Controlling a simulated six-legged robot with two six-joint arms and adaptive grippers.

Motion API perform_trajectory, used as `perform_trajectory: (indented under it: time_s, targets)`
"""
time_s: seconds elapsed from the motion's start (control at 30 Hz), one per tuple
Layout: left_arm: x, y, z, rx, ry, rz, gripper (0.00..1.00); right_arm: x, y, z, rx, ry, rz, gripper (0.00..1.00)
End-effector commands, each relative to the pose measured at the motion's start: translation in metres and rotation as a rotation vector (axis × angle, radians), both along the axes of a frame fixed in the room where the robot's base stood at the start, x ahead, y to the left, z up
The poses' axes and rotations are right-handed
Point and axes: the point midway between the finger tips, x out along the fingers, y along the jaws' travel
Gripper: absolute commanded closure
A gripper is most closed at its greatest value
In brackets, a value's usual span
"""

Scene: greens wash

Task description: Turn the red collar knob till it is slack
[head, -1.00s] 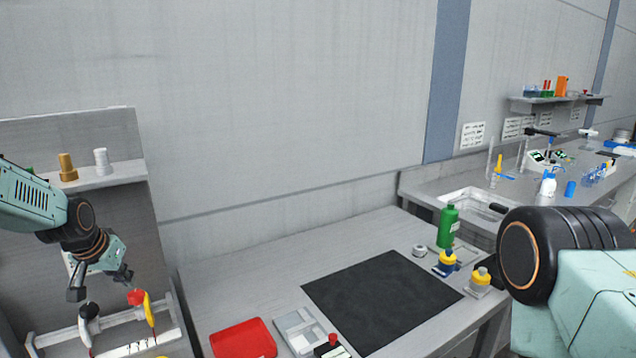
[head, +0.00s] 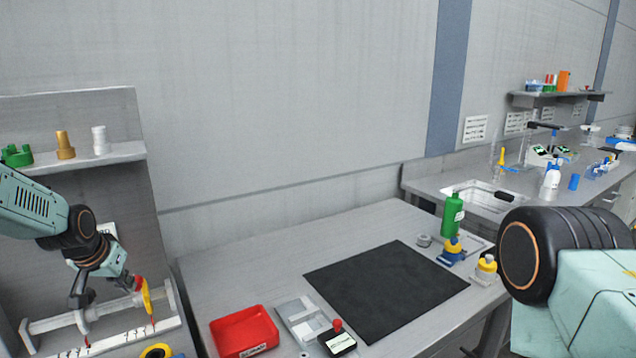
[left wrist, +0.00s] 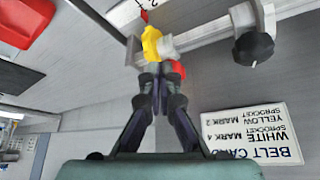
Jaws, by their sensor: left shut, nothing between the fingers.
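The red collar knob (head: 139,282) sits beside a yellow part (head: 147,296) at the right end of the pale rail frame at lower left. My left gripper (head: 127,284) is right at the knob in the head view, its fingers shut and empty. In the left wrist view the fingertips (left wrist: 161,77) are close together, just below the yellow part (left wrist: 152,43). Red of the knob (left wrist: 178,68) shows beside and behind them, partly covered. I cannot tell whether they touch it. My right gripper is out of the picture.
A black knob (left wrist: 253,48) stands on the rail. A belt card (left wrist: 240,134) hangs behind. A shelf with green, brown and white pieces (head: 65,146) is above. The bench at right holds a red tray (head: 244,333), a black mat (head: 385,290) and bottles (head: 452,214).

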Motion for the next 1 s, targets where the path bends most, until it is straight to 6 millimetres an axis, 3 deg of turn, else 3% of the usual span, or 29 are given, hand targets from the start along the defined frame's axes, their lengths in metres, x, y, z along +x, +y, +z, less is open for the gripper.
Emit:
perform_trajectory:
  time_s: [0.13, 1.0]
  targets:
    - [0.0008, 0.0009, -0.0100, 0.000, 0.000, 0.001, 1.00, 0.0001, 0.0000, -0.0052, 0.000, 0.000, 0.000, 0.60]
    - [0.0043, 0.0032, -0.0091, 0.001, 0.000, 0.000, 1.00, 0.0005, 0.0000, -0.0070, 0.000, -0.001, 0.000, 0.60]
